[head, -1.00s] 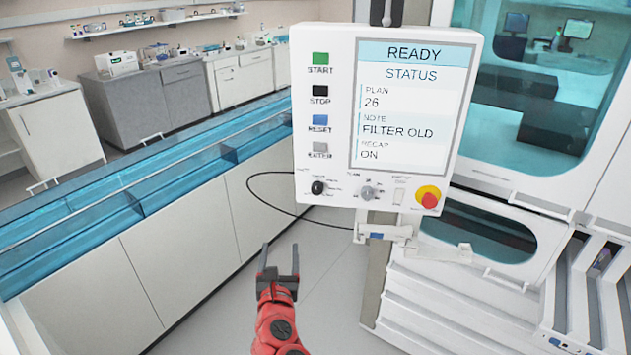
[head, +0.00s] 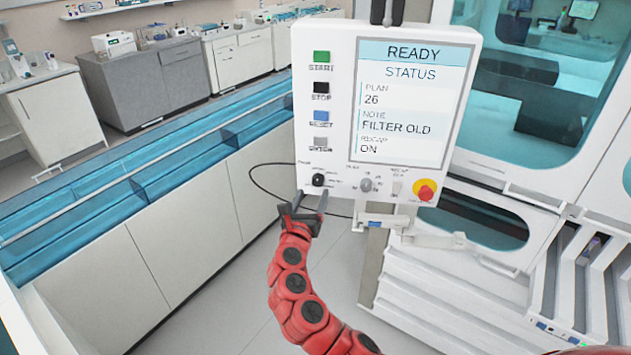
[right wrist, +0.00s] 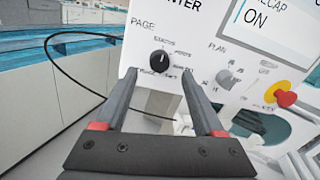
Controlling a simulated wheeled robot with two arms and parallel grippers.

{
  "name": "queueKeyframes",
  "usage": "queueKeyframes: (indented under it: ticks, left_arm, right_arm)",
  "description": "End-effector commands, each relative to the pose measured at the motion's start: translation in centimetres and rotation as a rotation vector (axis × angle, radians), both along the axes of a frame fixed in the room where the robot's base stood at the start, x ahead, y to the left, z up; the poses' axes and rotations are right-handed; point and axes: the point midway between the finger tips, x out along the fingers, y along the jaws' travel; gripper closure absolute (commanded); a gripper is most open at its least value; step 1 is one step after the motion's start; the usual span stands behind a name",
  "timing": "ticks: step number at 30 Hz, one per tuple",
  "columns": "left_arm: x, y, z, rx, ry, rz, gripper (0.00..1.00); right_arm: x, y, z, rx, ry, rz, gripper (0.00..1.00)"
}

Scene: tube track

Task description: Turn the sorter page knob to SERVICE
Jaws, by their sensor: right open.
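The black page knob (head: 318,180) sits at the lower left of the white sorter panel (head: 341,100). In the right wrist view the knob (right wrist: 160,61) is under the word PAGE, with small position labels around it that are too blurred to read fully. The panel screen (head: 411,105) reads READY, STATUS, PLAN 26, NOTE FILTER OLD, RECAP ON. My right gripper (head: 310,200) is open and empty just below the knob. In the right wrist view its fingers (right wrist: 158,85) point at the panel with the knob between and beyond their tips. My left gripper is not in view.
The grey plan knob (head: 366,185) and the red emergency button (head: 425,191) on yellow are to the right on the panel. A black cable (head: 252,180) loops left of the panel. A white bracket (head: 390,222) sits below it.

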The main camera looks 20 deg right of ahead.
Motion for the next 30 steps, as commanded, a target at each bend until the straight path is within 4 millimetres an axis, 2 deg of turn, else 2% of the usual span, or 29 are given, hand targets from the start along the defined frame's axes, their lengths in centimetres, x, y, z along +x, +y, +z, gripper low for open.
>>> queueKeyframes:
  ticks: [3, 9, 15, 23, 30]
  left_arm:
    - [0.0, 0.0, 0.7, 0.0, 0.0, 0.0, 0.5]
    - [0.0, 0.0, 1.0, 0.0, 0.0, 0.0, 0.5]
    - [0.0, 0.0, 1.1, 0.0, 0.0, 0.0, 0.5]
    - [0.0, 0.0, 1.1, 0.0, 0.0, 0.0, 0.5]
    - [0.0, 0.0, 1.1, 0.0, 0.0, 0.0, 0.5]
  right_arm:
    - [1.7, -1.0, 0.2, 0.004, 0.001, -0.004, 0.3]
    - [3.6, -2.2, 0.2, 0.002, -0.002, -0.004, 0.3]
    - [4.4, -2.4, 0.1, 0.001, -0.002, 0.003, 0.3]
    - [4.4, -2.5, 0.1, 0.001, -0.002, 0.003, 0.3]
    - [4.4, -2.5, 0.1, 0.002, -0.001, 0.003, 0.73]
